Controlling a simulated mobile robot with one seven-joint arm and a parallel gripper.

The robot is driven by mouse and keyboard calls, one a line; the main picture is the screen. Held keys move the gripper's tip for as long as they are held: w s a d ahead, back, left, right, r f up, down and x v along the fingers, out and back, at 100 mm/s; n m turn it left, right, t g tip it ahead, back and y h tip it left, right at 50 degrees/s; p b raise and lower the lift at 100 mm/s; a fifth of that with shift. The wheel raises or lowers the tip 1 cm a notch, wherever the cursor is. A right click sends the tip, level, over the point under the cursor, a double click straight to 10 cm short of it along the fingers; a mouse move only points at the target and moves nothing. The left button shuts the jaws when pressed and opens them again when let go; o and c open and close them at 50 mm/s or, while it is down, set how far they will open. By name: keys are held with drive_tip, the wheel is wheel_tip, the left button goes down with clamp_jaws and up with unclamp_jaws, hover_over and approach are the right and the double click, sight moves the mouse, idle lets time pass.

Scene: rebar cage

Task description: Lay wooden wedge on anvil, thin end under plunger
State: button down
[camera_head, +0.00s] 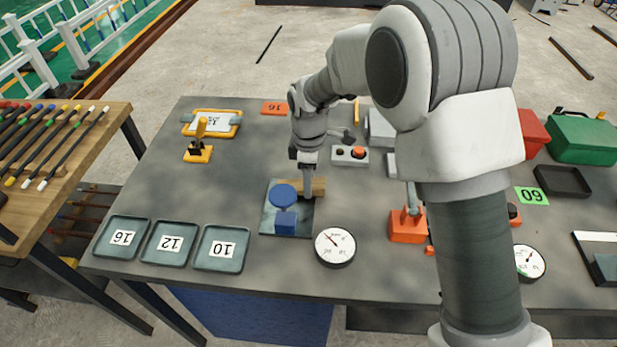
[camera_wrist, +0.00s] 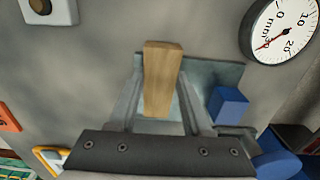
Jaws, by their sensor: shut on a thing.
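A wooden wedge (camera_head: 319,187) is between the fingers of my gripper (camera_head: 307,188), which is shut on it. In the wrist view the wedge (camera_wrist: 161,75) points away from the palm, with a finger on each side. It is at or just above a grey-blue base plate (camera_head: 270,222); I cannot tell if they touch. On this plate stands a blue device with a round top (camera_head: 284,193) and a blue block (camera_head: 285,223), just left of my gripper. The wrist view also shows the blue block (camera_wrist: 229,105). I cannot make out the plunger or a separate anvil.
A round dial gauge (camera_head: 335,247) lies right of the plate's front corner. Numbered trays (camera_head: 222,249) line the table's front left. A grey button box (camera_head: 349,155) is behind my gripper, and an orange device (camera_head: 407,228) stands to the right.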

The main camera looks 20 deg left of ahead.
drive_tip(key=shift+f, duration=0.4)
drive_tip(key=shift+c, duration=1.3)
unclamp_jaws()
wheel_tip(320, 180, up, 24)
drive_tip(key=p, duration=0.6)
drive_tip(key=shift+f+p, duration=0.25)
drive_tip(key=shift+p, duration=0.05)
